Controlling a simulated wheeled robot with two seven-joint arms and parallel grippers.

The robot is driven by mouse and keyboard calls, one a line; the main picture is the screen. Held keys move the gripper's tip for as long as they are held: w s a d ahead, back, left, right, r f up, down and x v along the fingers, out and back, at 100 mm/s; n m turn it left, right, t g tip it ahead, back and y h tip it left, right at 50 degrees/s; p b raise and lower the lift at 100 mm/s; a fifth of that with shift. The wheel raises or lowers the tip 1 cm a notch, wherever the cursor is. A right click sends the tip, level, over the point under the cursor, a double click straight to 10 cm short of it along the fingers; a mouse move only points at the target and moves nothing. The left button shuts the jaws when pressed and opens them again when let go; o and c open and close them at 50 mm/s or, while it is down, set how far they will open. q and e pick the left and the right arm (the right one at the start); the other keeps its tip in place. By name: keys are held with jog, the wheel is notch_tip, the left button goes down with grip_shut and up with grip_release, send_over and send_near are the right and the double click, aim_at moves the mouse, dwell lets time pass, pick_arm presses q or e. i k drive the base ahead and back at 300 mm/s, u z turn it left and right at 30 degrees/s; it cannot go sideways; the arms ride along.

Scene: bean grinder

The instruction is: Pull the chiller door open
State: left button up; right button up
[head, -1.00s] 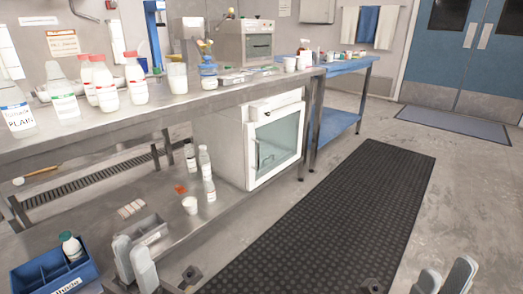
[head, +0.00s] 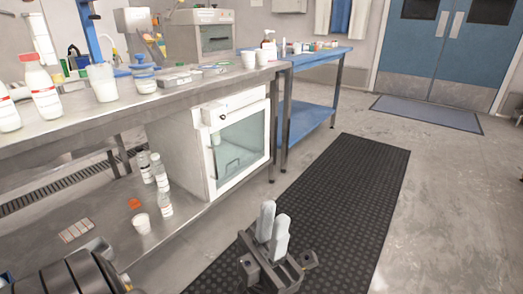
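The chiller (head: 172,150) is a white box on the lower shelf of the steel bench. Its door (head: 211,165) has a white frame around a glass pane and looks shut. A small knob-like part (head: 222,116) shows near the door's upper left. A bar shape shows low behind the glass. My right gripper is out of view.
Small bottles (head: 160,172) and a white cup (head: 142,223) stand on the lower shelf left of the chiller. The bench top (head: 120,118) carries jars and containers. A blue table (head: 305,118) stands to the right.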

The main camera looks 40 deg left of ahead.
aim_at(212, 192)
jog(key=z, duration=0.3)
jog(key=i, duration=0.75)
jog(key=u, duration=0.7)
jog(key=i, duration=0.75)
jog(key=u, duration=0.85)
